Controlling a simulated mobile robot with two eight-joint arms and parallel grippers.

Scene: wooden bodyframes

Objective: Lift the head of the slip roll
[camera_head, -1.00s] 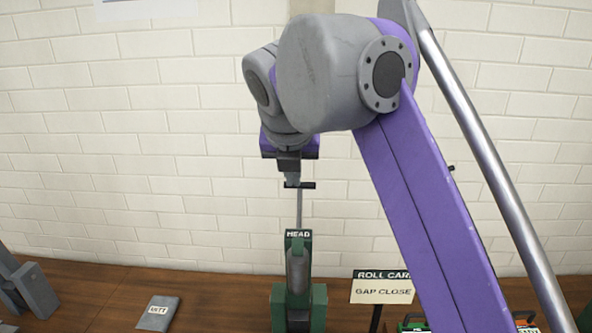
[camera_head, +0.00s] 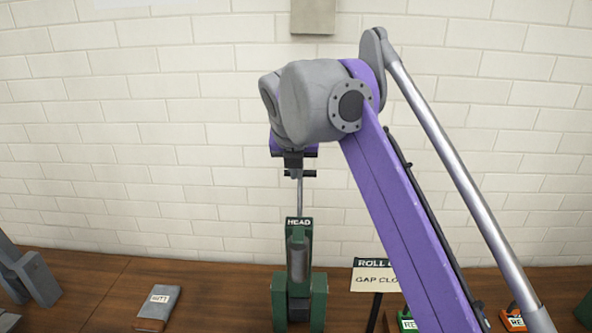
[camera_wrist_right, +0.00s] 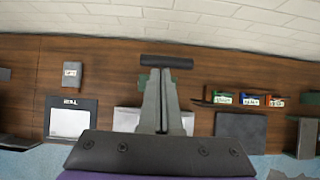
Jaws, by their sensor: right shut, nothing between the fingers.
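The slip roll head is a green upright labelled HEAD (camera_head: 299,250), with a grey cylinder on its front. A thin metal rod (camera_head: 299,198) rises from its top to a short black crossbar (camera_head: 308,173). My right gripper (camera_head: 297,172) hangs from above at the crossbar, pointing down. In the right wrist view its two grey fingers (camera_wrist_right: 160,76) are together, with their tips at the black crossbar (camera_wrist_right: 180,62). They are shut with nothing between them. Whether they touch the bar cannot be told. The rod is hidden there behind the fingers. My left gripper is not in view.
A roll card sign reading GAP CLO... (camera_head: 373,279) stands right of the head, partly behind my arm. A grey labelled block (camera_head: 159,304) lies left on the wooden bench (camera_head: 90,285). Small green and orange labelled items sit at right. A white brick wall stands behind.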

